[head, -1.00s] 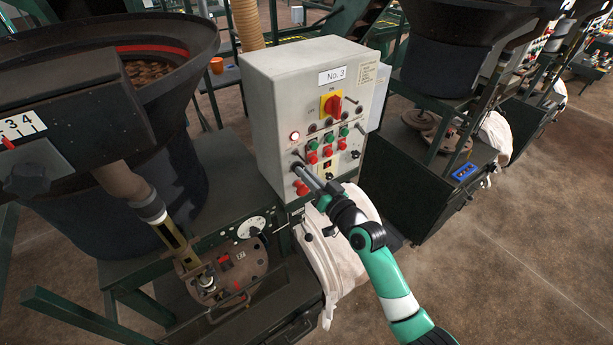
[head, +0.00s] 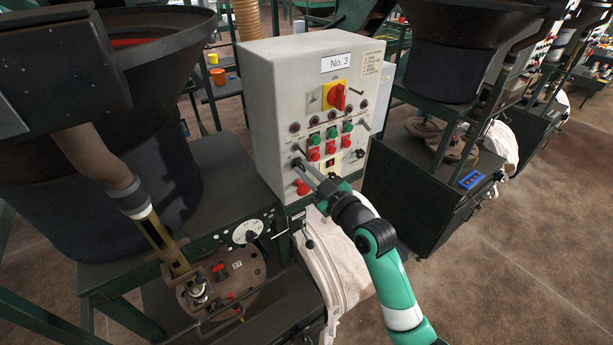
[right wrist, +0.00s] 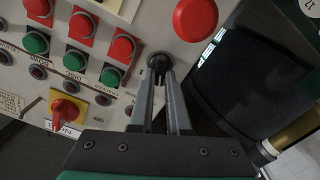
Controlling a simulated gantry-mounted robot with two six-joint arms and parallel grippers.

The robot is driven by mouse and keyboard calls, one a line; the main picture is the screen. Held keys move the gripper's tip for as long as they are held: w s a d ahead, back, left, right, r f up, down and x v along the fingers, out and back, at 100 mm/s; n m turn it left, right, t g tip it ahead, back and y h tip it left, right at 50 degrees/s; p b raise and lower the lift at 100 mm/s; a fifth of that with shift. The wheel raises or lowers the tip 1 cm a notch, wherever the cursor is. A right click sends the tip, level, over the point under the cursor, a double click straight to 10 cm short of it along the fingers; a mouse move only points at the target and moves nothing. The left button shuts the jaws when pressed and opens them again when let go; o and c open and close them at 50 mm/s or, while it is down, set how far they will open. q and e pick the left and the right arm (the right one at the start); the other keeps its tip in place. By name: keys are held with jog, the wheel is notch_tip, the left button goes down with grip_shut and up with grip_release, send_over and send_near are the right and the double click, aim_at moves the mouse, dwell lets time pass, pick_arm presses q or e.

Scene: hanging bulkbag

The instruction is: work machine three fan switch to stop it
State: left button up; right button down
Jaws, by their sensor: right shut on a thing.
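The grey control box (head: 262,100) labelled "No. 3" stands at the centre of the head view. My right gripper (head: 301,164) reaches its lower left face and is shut on a small black switch knob. In the right wrist view the fingertips (right wrist: 161,68) close around this black switch knob (right wrist: 159,60), beside a large red button (right wrist: 195,17). The fingers hide part of the knob, and its label cannot be read. The indicator lamp (head: 294,127) at the panel's left is dark. My left gripper is not in view.
A red rotary handle on a yellow plate (head: 335,95) sits high on the panel. Green and red buttons (head: 330,147) crowd beside the gripper. A white bag (head: 345,275) hangs below the box. A dark hopper bowl (head: 150,50) stands left.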

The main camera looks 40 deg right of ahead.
jog(key=shift+n, duration=0.6)
jog(key=c, duration=0.9)
grip_release()
jog(key=s, duration=0.3)
jog(key=s+a, duration=0.1)
jog(key=s, duration=0.3)
jog(key=s+a, duration=0.1)
jog(key=s, duration=0.3)
jog(key=shift+s+b, duration=0.25)
jog(key=shift+b, duration=0.15)
jog(key=shift+d, duration=0.1)
